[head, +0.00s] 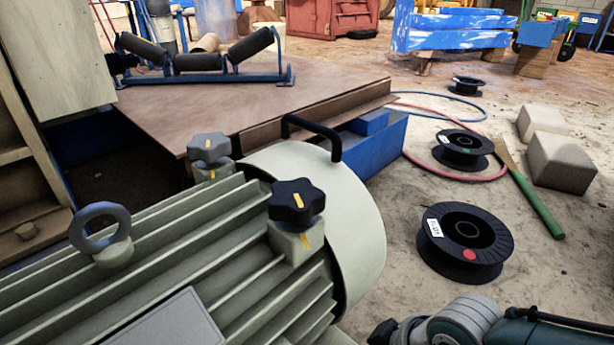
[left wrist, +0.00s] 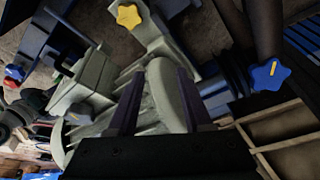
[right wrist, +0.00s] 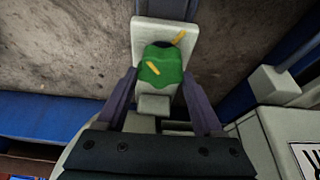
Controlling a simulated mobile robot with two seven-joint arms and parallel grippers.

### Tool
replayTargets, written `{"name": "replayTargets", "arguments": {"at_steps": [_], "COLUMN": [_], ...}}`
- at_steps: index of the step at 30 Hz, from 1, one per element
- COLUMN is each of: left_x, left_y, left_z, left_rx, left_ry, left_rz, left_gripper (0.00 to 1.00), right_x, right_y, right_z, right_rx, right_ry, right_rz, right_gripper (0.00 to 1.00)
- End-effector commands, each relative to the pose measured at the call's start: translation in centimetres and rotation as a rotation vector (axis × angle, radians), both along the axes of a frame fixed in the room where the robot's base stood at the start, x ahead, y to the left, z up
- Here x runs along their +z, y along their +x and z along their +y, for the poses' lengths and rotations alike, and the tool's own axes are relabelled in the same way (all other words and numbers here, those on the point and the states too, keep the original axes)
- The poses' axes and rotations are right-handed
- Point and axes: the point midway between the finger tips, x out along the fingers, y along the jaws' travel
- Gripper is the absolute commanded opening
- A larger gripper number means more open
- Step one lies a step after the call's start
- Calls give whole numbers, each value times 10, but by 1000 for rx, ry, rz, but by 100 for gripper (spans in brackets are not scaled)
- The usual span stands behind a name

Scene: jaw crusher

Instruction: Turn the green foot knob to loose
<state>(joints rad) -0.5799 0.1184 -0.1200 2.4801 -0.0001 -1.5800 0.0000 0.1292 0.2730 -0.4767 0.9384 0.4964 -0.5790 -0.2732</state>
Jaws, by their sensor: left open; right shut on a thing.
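The green foot knob (right wrist: 165,67) shows in the right wrist view, on a pale foot block (right wrist: 150,28). A yellow line on the knob and a yellow mark on the block point different ways and are not lined up. My right gripper (right wrist: 160,75) is shut on the green knob, one finger on each side. My left gripper (left wrist: 160,77) is open, with a pale rounded motor part beyond its fingers; nothing is held. The green knob is not visible in the head view.
The ribbed motor (head: 200,270) carries a black knob (head: 296,201), a grey knob (head: 209,149) and a lifting eye (head: 100,228). A yellow knob (left wrist: 130,16) and blue knob (left wrist: 270,76) show in the left wrist view. Black spools (head: 460,242) lie on the floor at right.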

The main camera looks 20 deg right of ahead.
Motion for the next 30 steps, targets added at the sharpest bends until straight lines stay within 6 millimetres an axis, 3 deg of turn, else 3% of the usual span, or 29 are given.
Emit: {"name": "replayTargets", "arguments": {"at_steps": [15,30], "left_x": [-33,-39], "left_y": [0,0], "left_z": [2,-1], "left_rx": [-4,2], "left_ry": [7,-4], "left_rz": [0,0], "left_gripper": [50,50], "right_x": [-3,-1], "right_y": [-1,-2], "right_z": [-1,0], "right_rx": [390,491], "right_ry": [-4,-2], "right_rz": [2,4], "right_gripper": [13,13]}}
